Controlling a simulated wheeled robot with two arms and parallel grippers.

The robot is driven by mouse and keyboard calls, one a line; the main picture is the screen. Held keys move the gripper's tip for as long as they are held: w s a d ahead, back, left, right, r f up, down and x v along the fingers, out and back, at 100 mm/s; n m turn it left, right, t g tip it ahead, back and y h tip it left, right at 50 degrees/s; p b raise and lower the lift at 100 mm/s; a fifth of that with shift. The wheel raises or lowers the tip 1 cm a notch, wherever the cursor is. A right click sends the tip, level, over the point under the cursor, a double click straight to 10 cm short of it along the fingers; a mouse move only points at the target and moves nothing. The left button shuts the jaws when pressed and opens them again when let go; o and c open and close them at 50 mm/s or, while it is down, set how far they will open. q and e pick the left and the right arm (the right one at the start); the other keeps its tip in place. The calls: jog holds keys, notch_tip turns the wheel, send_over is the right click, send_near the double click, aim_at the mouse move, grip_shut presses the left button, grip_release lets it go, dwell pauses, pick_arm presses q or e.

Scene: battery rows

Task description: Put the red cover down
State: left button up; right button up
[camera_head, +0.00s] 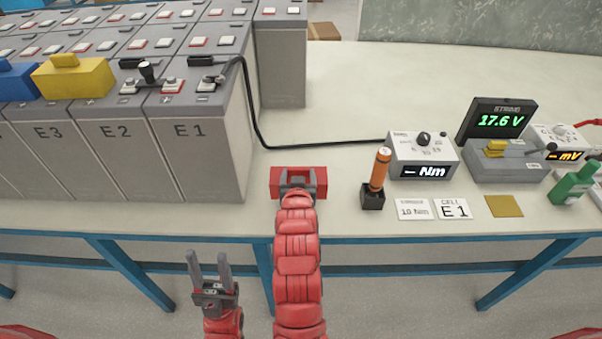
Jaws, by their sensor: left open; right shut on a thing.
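The red cover (318,181) is a small block over the pale bench top, right of the battery cell marked E1 (195,150). My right gripper (298,180) is shut on it from the front side. I cannot tell whether the cover touches the bench or is just above it; the gripper hides part of it. My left gripper (208,258) is open and empty, in front of the bench's front edge, with its fingers pointing up in the picture. A blue cover (18,80) and a yellow cover (73,77) sit on the battery tops at left.
An orange-handled tool (380,170) stands in a black holder (372,197) right of the red cover. A Nm unit (423,152) has a black cable (257,120) running to cell E1. The bench behind is clear.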

aim_at(301, 169)
jog(key=w, duration=0.3)
jog(key=shift+w+d+f, duration=0.1)
jog(key=shift+d, duration=0.25)
notch_tip(301, 169, down, 4)
jog(key=shift+r+p, duration=0.2)
jog(key=shift+p, duration=0.55)
jog(key=shift+f+b, duration=0.2)
jog(key=shift+b, duration=0.1)
jog(key=o, duration=1.3)
jog(key=shift+r, duration=0.15)
